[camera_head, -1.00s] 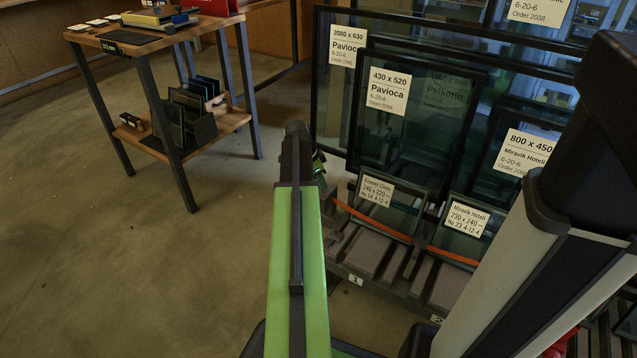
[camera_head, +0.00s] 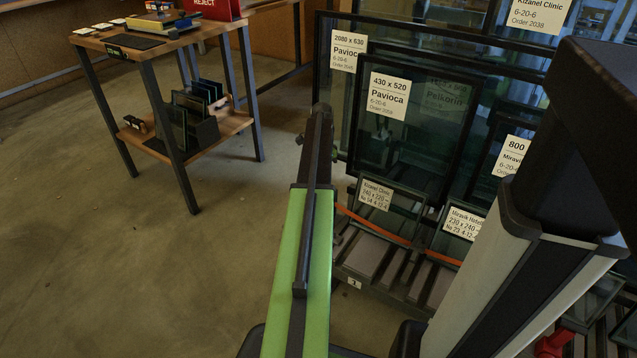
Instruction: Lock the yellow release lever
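No yellow release lever can be made out in this view. The rack (camera_head: 355,283) with tilted glass panes stands right of my arm, and a red handle-like part (camera_head: 553,342) shows low at the right edge. My green arm reaches forward up the middle of the picture, its dark far end in front of the floor and near the left edge of the large glass panes. My gripper's fingers do not show, as the arm hides what lies beyond it. My dark and light column covers much of the right side.
Small labelled panes (camera_head: 384,206) lean in the rack behind an orange strap (camera_head: 374,226). Large labelled glass panes (camera_head: 411,140) stand behind. A wooden table (camera_head: 109,37) with a lower shelf stands at left, with a red REJECT box (camera_head: 214,9). The floor (camera_head: 130,270) at left is clear.

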